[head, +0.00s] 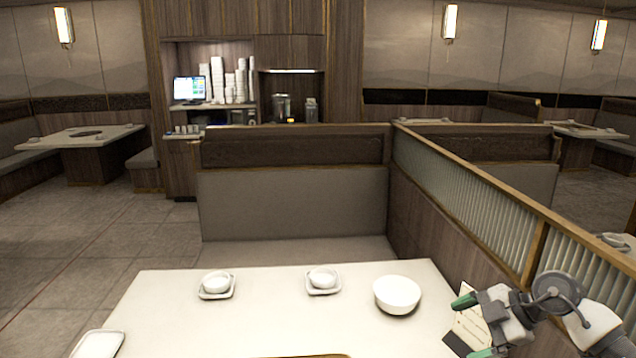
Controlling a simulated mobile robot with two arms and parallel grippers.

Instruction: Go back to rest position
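My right gripper (474,327) comes in from the right at the lower right, by the right edge of the white table (270,310). Its two green-tipped fingers are spread wide apart, and I see nothing clamped between them. A cream card with print (468,334) and a dark piece beside it show behind the fingers, partly covered by them. I cannot tell whether the gripper touches the card. My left gripper is out of view.
Two small white bowls on square saucers (216,284) (323,281) and a larger white bowl (397,294) stand on the table. A white tray (98,344) lies at its front left. A bench (293,210) stands behind, a ribbed partition (490,205) to the right. Open floor (60,260) lies left.

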